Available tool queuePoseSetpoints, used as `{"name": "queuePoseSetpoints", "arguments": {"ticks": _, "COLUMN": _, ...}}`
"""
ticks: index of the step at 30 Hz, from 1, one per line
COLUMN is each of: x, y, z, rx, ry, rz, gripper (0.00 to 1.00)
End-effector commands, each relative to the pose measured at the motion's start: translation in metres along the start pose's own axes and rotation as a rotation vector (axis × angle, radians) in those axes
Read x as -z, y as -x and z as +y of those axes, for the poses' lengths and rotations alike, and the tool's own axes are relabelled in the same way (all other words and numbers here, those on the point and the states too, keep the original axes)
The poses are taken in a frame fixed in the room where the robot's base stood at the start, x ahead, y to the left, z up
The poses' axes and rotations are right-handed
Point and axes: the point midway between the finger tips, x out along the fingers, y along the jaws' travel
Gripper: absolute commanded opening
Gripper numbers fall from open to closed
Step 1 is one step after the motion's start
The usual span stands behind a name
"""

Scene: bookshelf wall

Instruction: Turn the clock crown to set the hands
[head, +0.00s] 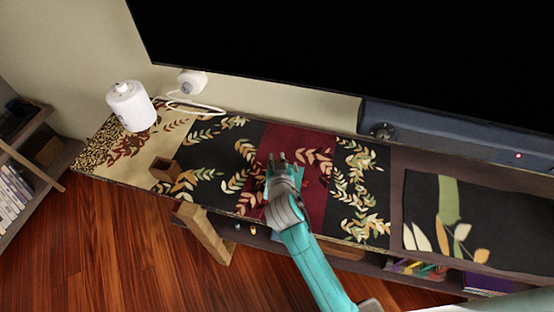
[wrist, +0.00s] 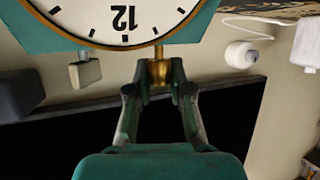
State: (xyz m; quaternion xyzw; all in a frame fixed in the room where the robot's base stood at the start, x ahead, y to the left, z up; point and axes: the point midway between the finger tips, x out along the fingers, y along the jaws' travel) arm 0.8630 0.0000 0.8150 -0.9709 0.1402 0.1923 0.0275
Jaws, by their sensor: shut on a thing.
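The clock (wrist: 62,40) fills the top of the wrist view. It has a teal body, a gold rim and a white face with an upside-down 12; its hands are out of the frame. The gold crown (wrist: 159,72) sticks out from the clock's edge by the 12. My gripper (wrist: 157,84) is shut on the crown, one finger on each side. In the head view my gripper (head: 284,162) is over the dark red part of the shelf top, and the clock is mostly hidden by it.
A small block on a stem (wrist: 86,72) juts from the clock beside the crown. In the head view a white canister (head: 131,106) and a white round device (head: 191,82) stand at the left. A small brown box (head: 165,169) sits near the front edge. A large black screen (head: 350,50) is behind.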

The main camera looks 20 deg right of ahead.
Motion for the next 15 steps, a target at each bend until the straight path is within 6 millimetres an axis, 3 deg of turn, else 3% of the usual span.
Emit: {"name": "queuePoseSetpoints", "arguments": {"ticks": 15, "x": 0.0006, "y": -0.0008, "z": -0.0024, "rx": -0.399, "ry": -0.165, "rz": 0.000, "gripper": 0.00}}
